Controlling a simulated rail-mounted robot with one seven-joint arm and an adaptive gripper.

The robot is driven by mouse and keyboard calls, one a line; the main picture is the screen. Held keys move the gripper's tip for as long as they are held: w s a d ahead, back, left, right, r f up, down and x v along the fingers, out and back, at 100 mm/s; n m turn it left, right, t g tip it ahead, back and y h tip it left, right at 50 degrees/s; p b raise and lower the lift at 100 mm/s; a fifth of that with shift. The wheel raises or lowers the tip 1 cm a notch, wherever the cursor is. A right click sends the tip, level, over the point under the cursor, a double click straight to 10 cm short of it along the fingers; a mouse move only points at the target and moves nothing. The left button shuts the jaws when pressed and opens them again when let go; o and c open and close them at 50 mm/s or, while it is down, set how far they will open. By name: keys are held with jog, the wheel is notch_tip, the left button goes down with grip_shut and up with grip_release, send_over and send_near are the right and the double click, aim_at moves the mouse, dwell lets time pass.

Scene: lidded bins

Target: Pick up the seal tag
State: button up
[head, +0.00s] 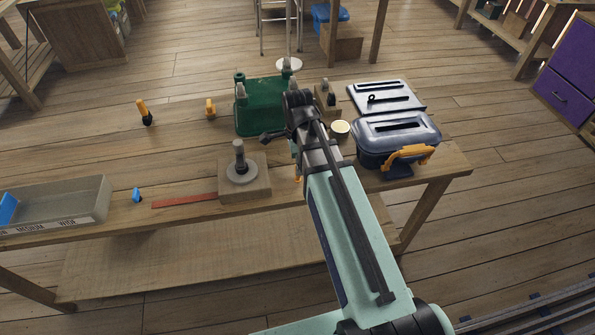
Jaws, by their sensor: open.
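No piece is clearly marked as the seal tag. A small blue tag-like piece (137,195) lies on the workbench between the grey tray and the red strip. A small orange piece (210,107) stands left of the green bin, and an orange piece with a black end (145,113) is farther left. My gripper (272,137) is dark and partly hidden by my own arm. It is over the bench, in front of the green bin and behind the block with the post. It is open, with nothing visible in it, and apart from the blue piece.
A wooden block with a grey post (257,187), red strip (185,200) and grey tray (100,205) line the front. The bench's left middle is clear.

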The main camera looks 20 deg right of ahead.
jog(key=shift+s+a+f+p, duration=0.1)
jog(key=shift+f+p, duration=0.25)
jog(key=shift+f, duration=0.65)
jog(key=shift+s+a+f+p, duration=0.1)
jog(key=shift+f+p, duration=0.2)
jog(key=shift+f, duration=1.4)
jog(key=c, duration=1)
jog(key=shift+r, duration=0.15)
